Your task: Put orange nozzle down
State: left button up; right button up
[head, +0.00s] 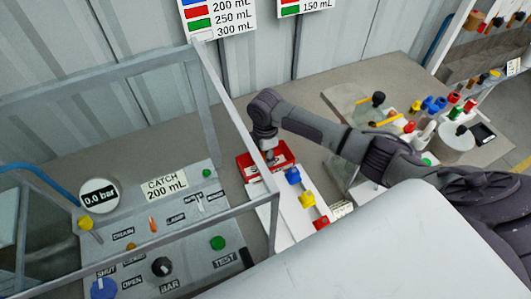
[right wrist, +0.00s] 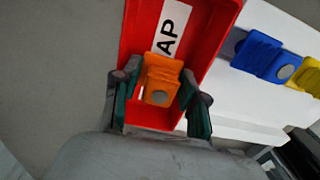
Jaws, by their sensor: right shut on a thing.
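The orange nozzle (right wrist: 160,72) is a block with a grey round spot on its face. In the right wrist view it sits between the two fingers of my right gripper (right wrist: 160,98), which is shut on it. The nozzle is over or inside a red tray (right wrist: 225,14) with a white label reading "AP"; whether it touches the tray floor cannot be told. In the head view my right gripper (head: 269,156) points down at the red tray (head: 246,172) and largely hides the nozzle. My left gripper is not in view.
A blue nozzle (head: 293,176) and a yellow nozzle (head: 307,199) stand on a white board right of the tray, with a red one (head: 321,222) nearer. A framed control panel (head: 185,235) stands left. Small coloured parts crowd the table's right side.

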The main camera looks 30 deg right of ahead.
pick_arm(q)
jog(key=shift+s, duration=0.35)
pick_arm(e)
jog(key=shift+f, duration=0.1)
jog(key=shift+f, duration=0.1)
jog(key=o, duration=0.9)
jog(key=shift+c, duration=0.2)
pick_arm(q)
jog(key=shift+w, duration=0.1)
pick_arm(e)
jog(key=shift+r, duration=0.25)
pick_arm(q)
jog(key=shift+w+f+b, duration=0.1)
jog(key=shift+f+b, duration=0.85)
jog(key=shift+b, duration=0.05)
pick_arm(e)
notch_tip(320, 180, up, 12)
jog(key=shift+f, duration=0.1)
